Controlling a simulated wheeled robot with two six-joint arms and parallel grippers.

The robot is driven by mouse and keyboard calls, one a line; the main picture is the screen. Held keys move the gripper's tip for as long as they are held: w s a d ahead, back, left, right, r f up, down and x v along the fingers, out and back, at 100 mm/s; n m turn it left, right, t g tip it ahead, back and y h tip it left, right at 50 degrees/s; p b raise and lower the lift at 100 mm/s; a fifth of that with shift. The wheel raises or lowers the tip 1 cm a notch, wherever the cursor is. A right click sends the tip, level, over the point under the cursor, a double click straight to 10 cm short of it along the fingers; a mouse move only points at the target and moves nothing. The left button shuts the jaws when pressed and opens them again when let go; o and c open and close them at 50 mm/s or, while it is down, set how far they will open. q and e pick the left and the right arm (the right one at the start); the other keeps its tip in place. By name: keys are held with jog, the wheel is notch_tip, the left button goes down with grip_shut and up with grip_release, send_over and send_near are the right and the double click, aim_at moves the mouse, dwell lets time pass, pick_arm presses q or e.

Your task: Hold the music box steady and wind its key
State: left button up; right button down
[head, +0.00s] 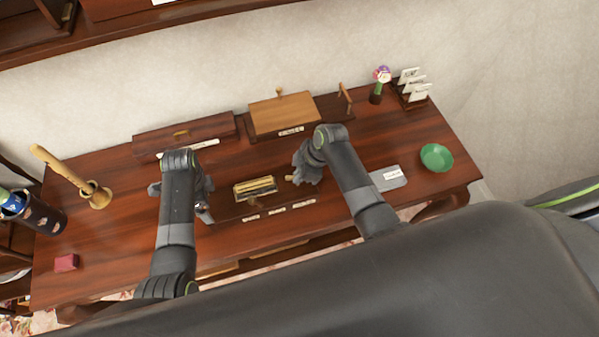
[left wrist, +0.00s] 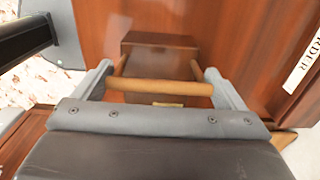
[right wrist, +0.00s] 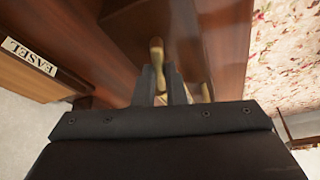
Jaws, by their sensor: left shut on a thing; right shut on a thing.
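The music box (head: 255,189), a small box with a brass-coloured top, sits on the desk between my two grippers. My left gripper (head: 203,194) is at its left side. In the left wrist view the left fingers (left wrist: 157,80) stand wide apart, one at each end of a light wooden bar (left wrist: 160,87), apparently part of the box. My right gripper (head: 300,172) is at the box's right. In the right wrist view its fingers (right wrist: 163,85) are close together on the pale key (right wrist: 157,50), whose end sticks out past them. The key also shows in the head view (head: 289,178).
A wooden box labelled EASEL (head: 284,112) stands at the back, beside a long dark box (head: 185,135). A green bowl (head: 436,157) and grey slab (head: 388,178) lie right. A wooden holder (head: 97,198), dark red block (head: 66,263) and flower vase (head: 377,96) stand apart.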

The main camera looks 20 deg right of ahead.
jog(key=m+t, duration=0.1)
jog(key=m, duration=0.1)
jog(key=m+h, duration=0.1)
jog(key=m, duration=0.2)
jog(key=shift+s+a+m+t, duration=0.1)
jog(key=shift+s+m+t, duration=0.1)
jog(key=shift+m+t, duration=0.15)
jog(key=m+h, duration=0.1)
jog(key=m, duration=0.2)
jog(key=m+t+h, duration=0.1)
jog(key=m, duration=0.2)
jog(key=shift+a, duration=0.1)
jog(key=c, duration=1.5)
grip_release()
